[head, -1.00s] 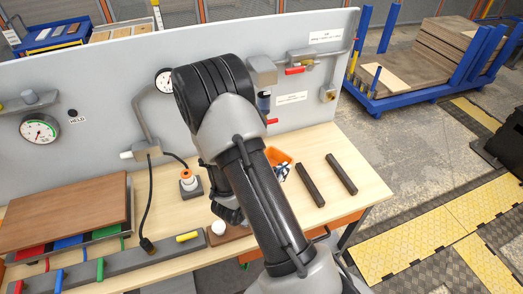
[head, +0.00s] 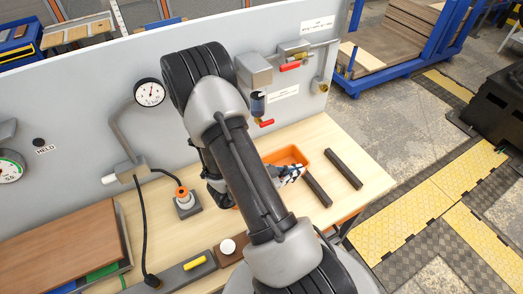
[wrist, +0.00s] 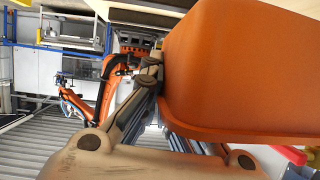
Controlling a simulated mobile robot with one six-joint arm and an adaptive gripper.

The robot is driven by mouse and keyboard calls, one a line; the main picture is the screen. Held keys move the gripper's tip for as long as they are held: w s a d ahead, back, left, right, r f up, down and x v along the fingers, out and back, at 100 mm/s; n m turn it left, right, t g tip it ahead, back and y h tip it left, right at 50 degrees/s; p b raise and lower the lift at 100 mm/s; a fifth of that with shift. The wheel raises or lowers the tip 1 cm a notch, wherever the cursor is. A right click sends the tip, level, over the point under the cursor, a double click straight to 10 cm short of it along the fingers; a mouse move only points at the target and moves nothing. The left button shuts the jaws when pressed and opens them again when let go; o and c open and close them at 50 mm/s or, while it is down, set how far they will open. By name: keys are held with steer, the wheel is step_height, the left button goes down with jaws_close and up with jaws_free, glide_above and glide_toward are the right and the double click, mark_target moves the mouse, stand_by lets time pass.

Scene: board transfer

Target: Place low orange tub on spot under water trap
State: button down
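The low orange tub (head: 287,155) shows in the head view beyond my forearm, its rim and inside partly visible, to the right of and below the water trap. In the wrist view the tub (wrist: 240,75) fills the upper right, very close. My gripper (head: 287,175) is at the tub's near wall and appears shut on it; in the wrist view the fingers (wrist: 152,82) meet the tub's edge, one partly hidden behind it. The water trap (head: 257,104) hangs on the grey panel. The spot beneath it is not clearly visible, and I cannot tell whether the tub touches the table.
Two dark bars (head: 343,169) lie on the table right of the tub. A red lever (head: 266,123) sits by the trap. A grey base with an orange-topped piece (head: 184,198) stands left of my arm. A black cable (head: 143,225) hangs down from the panel.

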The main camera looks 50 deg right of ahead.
steer(key=w+d+b, duration=0.1)
steer(key=w+d, duration=0.1)
steer(key=w, duration=0.5)
steer(key=w+d+b, duration=0.1)
steer(key=w+d, duration=0.2)
steer(key=w, duration=0.5)
steer(key=shift+w+f+b, duration=0.2)
steer(key=shift+f+b, duration=0.4)
steer(key=shift+f, duration=1.2)
steer(key=shift+w+f+b, duration=0.15)
steer(key=shift+f+b, duration=0.45)
steer(key=shift+f, duration=1.2)
steer(key=shift+r, duration=0.1)
steer(key=c, duration=2.3)
jaws_free()
steer(key=shift+f, duration=0.2)
steer(key=o, duration=0.5)
